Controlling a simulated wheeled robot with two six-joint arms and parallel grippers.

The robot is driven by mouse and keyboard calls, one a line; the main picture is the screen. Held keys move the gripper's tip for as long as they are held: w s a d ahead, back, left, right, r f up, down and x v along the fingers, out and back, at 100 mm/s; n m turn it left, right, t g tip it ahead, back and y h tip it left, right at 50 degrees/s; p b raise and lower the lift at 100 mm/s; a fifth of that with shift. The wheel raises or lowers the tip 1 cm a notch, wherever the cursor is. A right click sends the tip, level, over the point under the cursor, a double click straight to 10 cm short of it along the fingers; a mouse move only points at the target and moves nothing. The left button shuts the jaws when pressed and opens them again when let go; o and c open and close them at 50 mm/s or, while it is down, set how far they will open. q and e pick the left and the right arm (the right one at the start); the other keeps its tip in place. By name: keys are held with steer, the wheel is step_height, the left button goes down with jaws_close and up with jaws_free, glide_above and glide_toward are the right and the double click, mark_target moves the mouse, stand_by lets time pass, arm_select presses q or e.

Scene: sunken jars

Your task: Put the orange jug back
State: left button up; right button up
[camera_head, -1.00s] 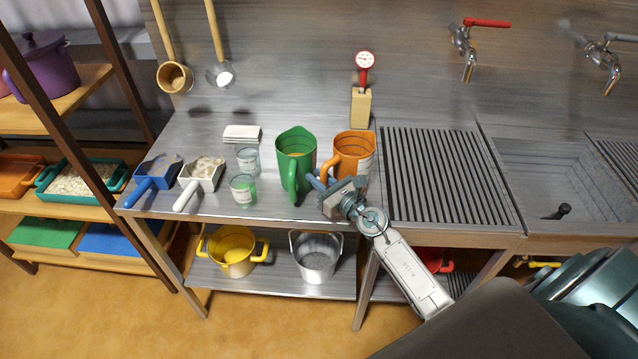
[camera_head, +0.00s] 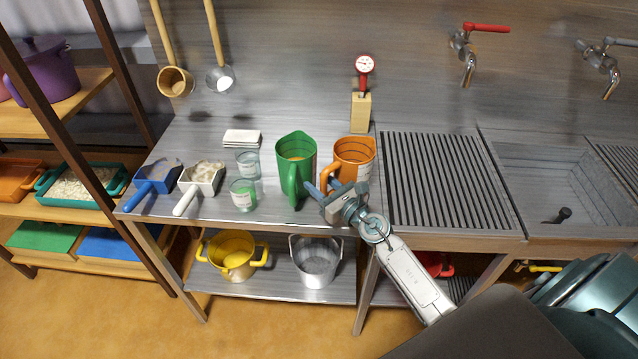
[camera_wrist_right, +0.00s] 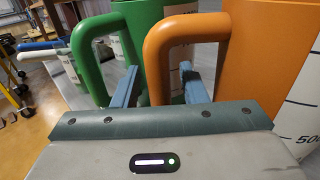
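The orange jug (camera_head: 358,152) stands upright on the metal counter, close to the right of the green jug (camera_head: 297,150). Its handle points toward my right gripper (camera_head: 324,187). In the right wrist view, the orange jug (camera_wrist_right: 262,60) fills the right side. My right gripper (camera_wrist_right: 158,90) is open, one blue finger on each side of the handle's upright bar, the right finger reaching into the loop. The left finger is close to the green jug's handle (camera_wrist_right: 84,60); I cannot tell whether they touch. My left gripper is not in view.
Two clear beakers (camera_head: 243,194), a blue scoop (camera_head: 152,183) and a white scoop (camera_head: 199,183) are to the left. A wooden block with a red gauge (camera_head: 361,112) stands behind the orange jug. A ribbed drainboard (camera_head: 445,180) to the right is empty.

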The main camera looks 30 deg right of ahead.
steer(key=b+v, duration=0.1)
steer(key=v, duration=0.4)
steer(key=b+v, duration=0.1)
steer(key=v, duration=0.4)
steer(key=shift+s+f, duration=0.2)
steer(key=shift+s, duration=0.1)
steer(key=shift+s+d+r, duration=0.1)
steer(key=shift+s+d, duration=0.05)
steer(key=shift+s, duration=0.3)
stand_by(0.7)
